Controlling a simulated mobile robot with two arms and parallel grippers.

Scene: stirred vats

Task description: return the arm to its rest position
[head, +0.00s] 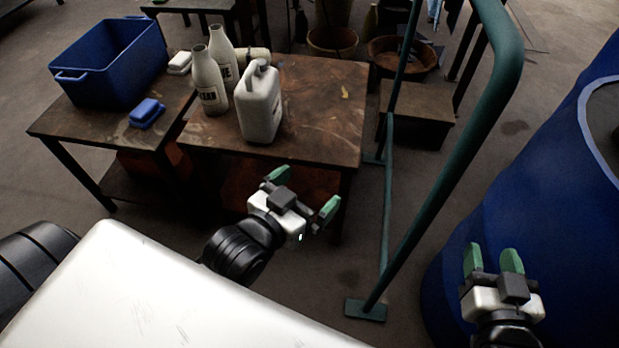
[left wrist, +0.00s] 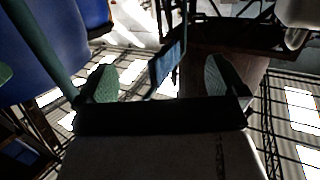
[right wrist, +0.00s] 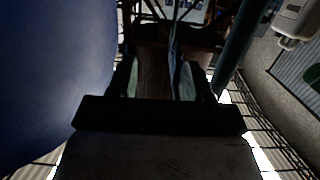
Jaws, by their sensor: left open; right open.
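My left gripper (head: 303,193) is open and empty in the head view, in front of the near edge of the wooden table. Its green fingers are spread apart, and they also show in the left wrist view (left wrist: 163,80) with nothing between them. My right gripper (head: 493,262) is at the lower right of the head view, beside the blue vat (head: 545,190). Its two green fingers are apart, and nothing held shows between them in the right wrist view (right wrist: 155,80). Neither gripper visibly touches anything.
The wooden table (head: 320,110) bears a white jug (head: 259,105) and two white bottles (head: 208,82). A side table (head: 85,125) holds a blue crate (head: 108,88) and a blue block (head: 146,113). A green rail (head: 440,185) stands between my grippers.

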